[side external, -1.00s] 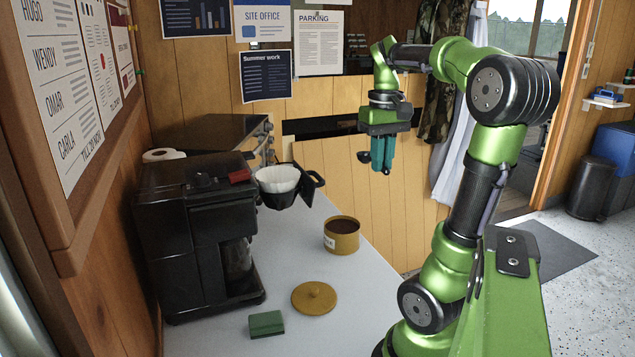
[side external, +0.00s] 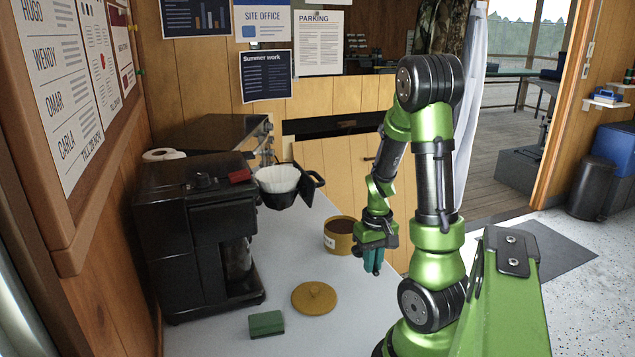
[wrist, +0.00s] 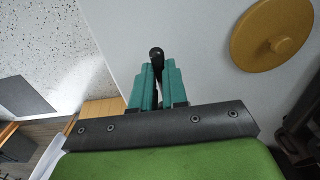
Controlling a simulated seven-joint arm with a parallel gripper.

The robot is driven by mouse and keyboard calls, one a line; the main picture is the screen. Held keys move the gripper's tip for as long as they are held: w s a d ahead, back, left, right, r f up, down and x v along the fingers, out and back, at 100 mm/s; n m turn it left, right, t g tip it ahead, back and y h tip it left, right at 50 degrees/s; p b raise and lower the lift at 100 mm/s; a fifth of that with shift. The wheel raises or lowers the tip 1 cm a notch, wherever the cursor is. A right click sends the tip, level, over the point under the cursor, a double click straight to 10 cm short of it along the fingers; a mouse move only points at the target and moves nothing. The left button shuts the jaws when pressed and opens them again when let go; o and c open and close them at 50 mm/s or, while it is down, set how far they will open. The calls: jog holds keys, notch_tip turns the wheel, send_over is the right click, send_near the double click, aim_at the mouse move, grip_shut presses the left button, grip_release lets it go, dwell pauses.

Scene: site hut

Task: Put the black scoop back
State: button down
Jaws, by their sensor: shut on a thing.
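My gripper (side external: 373,265) is shut on the black scoop (wrist: 156,54). In the wrist view the scoop's dark, rounded end sticks out past the teal fingers (wrist: 156,88); the rest is hidden between them. In the side view my gripper points down, low near the counter's right edge, just right of a mustard canister (side external: 341,244). A small dark part of the scoop (side external: 357,251) shows left of the fingers there. The canister is open, with brown grounds inside. Its round mustard lid (side external: 314,298) lies flat on the counter, and it also shows in the wrist view (wrist: 262,30).
A black coffee machine (side external: 195,240) stands at the left. A black filter basket (side external: 285,198) with a white paper filter (side external: 277,178) juts out beside it. A green block (side external: 266,323) lies at the front. The counter (side external: 225,335) is clear around the lid.

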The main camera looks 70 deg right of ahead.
jog(key=shift+f, duration=1.9)
jog(key=shift+f, duration=0.15)
jog(key=c, duration=1.1)
grip_release()
jog(key=shift+c, duration=0.2)
notch_tip(320, 180, up, 12)
jog(key=shift+f, duration=0.15)
jog(key=w+a+r+n+t, duration=0.25)
jog(key=w+a+r, duration=0.35)
jog(key=w+a, duration=0.3)
jog(key=a+r+n+t+y, duration=0.1)
jog(key=a+r+t, duration=0.1)
jog(key=a, duration=0.6)
jog(key=a+r+n+t+y, duration=0.1)
jog(key=a+r, duration=0.3)
jog(key=a, duration=0.5)
jog(key=shift+s+a+r+t, duration=0.2)
jog(key=shift+a+t, duration=0.1)
jog(key=shift+t, duration=0.45)
